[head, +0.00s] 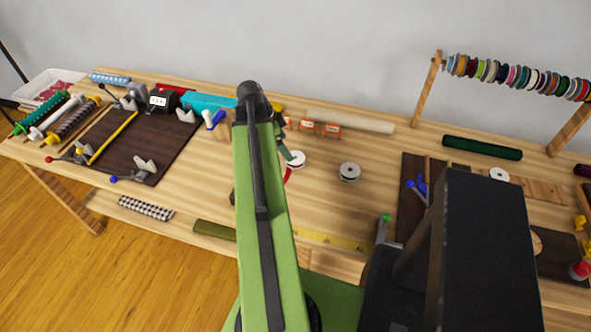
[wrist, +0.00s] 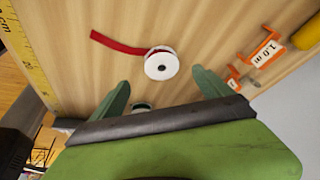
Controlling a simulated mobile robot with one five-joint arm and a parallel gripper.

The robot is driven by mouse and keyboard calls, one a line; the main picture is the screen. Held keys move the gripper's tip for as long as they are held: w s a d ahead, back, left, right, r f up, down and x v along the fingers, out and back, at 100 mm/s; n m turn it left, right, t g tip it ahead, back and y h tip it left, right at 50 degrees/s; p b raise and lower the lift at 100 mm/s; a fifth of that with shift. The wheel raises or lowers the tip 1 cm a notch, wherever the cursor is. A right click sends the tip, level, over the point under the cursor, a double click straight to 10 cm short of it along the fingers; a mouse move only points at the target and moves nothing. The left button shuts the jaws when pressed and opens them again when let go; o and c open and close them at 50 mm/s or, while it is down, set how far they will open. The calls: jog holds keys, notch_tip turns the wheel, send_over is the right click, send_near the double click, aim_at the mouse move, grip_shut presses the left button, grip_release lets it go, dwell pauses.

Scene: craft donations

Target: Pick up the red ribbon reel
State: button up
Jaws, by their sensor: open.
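The red ribbon reel (wrist: 161,64) has a white round face and a loose red tail running to the left in the wrist view. It lies on the wooden table, and in the head view the reel (head: 296,159) shows just right of my green arm. My gripper (wrist: 161,78) is open and empty, with its two green fingers apart. The reel lies ahead of the fingertips, roughly centred between them in the picture. I cannot tell the height of the fingers above the table. In the head view my arm hides most of the gripper.
Orange 1.0 m labelled pieces (head: 306,126) stand behind. A yellow measuring tape (head: 331,241) runs along the front edge. A spool rack (head: 520,77) stands at the back right.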

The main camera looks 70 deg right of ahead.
jog(key=b+x, duration=0.1)
jog(key=x, duration=0.1)
jog(key=shift+f, duration=0.45)
jog(key=shift+s+d+f, duration=0.15)
jog(key=b+x, duration=0.5)
jog(key=shift+d, duration=0.15)
jog(key=c, duration=1.4)
